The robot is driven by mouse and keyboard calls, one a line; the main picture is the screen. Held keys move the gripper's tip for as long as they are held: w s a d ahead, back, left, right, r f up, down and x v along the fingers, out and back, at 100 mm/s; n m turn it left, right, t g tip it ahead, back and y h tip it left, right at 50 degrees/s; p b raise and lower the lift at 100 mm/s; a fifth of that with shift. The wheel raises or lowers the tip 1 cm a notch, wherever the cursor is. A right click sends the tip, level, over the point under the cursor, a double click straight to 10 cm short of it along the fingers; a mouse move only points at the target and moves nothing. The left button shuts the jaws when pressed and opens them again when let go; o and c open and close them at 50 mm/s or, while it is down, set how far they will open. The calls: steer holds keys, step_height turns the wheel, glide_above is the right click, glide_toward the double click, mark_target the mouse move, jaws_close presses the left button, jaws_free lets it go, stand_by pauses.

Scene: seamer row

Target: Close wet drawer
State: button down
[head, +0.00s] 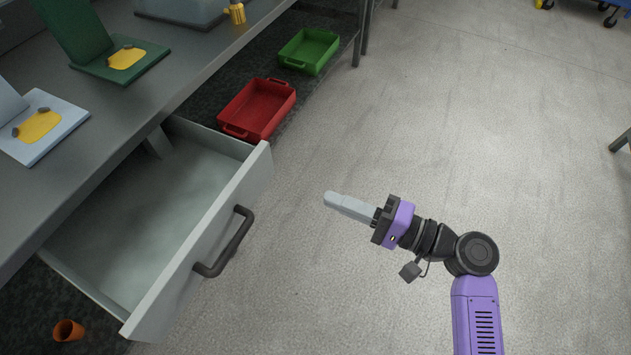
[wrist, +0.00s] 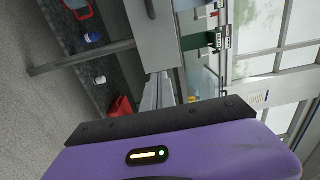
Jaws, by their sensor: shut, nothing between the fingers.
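The drawer (head: 222,222) is pulled out from under the grey worktop in the head view. It is pale grey, and its inside looks empty. A dark bar handle (head: 226,243) is on its front panel. My gripper (head: 332,199) is shut and empty, with its fingers pointing left toward the drawer front. It is to the right of the handle, with a clear gap of floor showing between them.
A red tray (head: 257,108) and a green tray (head: 309,51) are on the dark lower shelf beyond the drawer. An orange cup (head: 68,330) lies below the drawer's near corner. The worktop (head: 150,95) overhangs the drawer. The concrete floor around my arm is clear.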

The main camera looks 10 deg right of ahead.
mark_target(263, 172)
steer(key=b+x, duration=0.1)
steer(key=x, duration=1.2)
steer(key=shift+w+a, duration=0.1)
steer(key=shift+a, duration=0.1)
steer(key=b+x, duration=0.6)
steer(key=x, duration=1.4)
steer(key=shift+w+a, duration=0.45)
steer(key=shift+a, duration=0.1)
steer(key=shift+w+a+r, duration=0.2)
steer(key=shift+a, duration=0.1)
steer(key=shift+s, duration=0.1)
